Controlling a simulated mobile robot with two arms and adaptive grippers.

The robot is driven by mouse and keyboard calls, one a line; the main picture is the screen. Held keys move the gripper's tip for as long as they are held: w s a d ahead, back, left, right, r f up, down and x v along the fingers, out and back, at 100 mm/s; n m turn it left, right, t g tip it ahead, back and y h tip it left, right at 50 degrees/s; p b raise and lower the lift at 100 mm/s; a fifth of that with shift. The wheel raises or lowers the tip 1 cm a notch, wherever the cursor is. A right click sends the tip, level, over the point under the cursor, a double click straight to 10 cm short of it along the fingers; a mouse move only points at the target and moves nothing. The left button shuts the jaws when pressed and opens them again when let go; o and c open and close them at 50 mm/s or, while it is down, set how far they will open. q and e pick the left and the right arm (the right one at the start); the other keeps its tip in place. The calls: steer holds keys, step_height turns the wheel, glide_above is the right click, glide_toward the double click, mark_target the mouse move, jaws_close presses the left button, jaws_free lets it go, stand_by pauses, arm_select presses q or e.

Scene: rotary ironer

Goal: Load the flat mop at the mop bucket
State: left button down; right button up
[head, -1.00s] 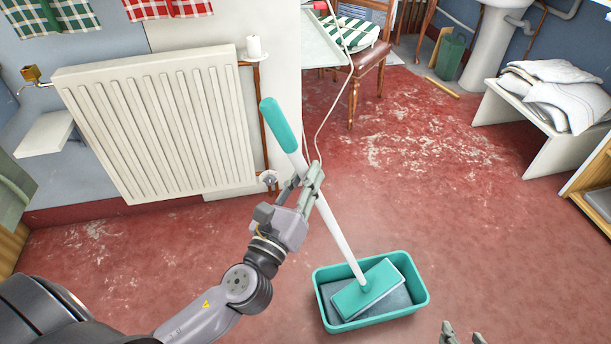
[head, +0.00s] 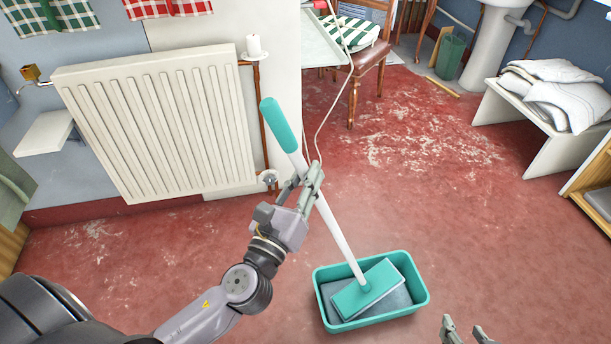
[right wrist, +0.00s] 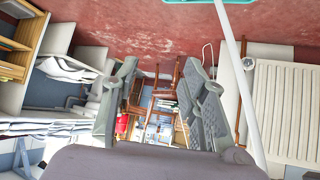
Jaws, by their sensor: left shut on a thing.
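The flat mop has a white pole (head: 340,236) with a teal grip at its top and a teal flat head (head: 366,289). The pole leans up to the left. The teal mop bucket (head: 424,292) stands on the floor, and the mop head is inside it, tilted, over grey water or a grey surface. My left gripper (head: 312,184) is shut on the pole below the teal grip. My right gripper (head: 463,333) shows only its fingertips at the bottom edge, right of the bucket. In the right wrist view its fingers (right wrist: 160,100) are apart and empty, with the pole to their right.
A white radiator (head: 155,125) is on the wall at left. A chair (head: 365,70) with a checked cushion stands behind. A white bench (head: 520,115) with folded towels is at right. Red floor around the bucket is clear. A white cord hangs behind the mop.

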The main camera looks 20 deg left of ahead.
steer(key=shift+w+a+r+t, duration=0.2)
steer(key=shift+w+r+t, duration=0.1)
steer(key=shift+w+r, duration=0.15)
stand_by(0.5)
arm_select(q)
steer(key=shift+f, duration=0.25)
arm_select(e)
steer(key=shift+s+d+f, duration=0.1)
steer(key=shift+s+f, duration=0.15)
steer(key=shift+s, duration=0.05)
stand_by(0.9)
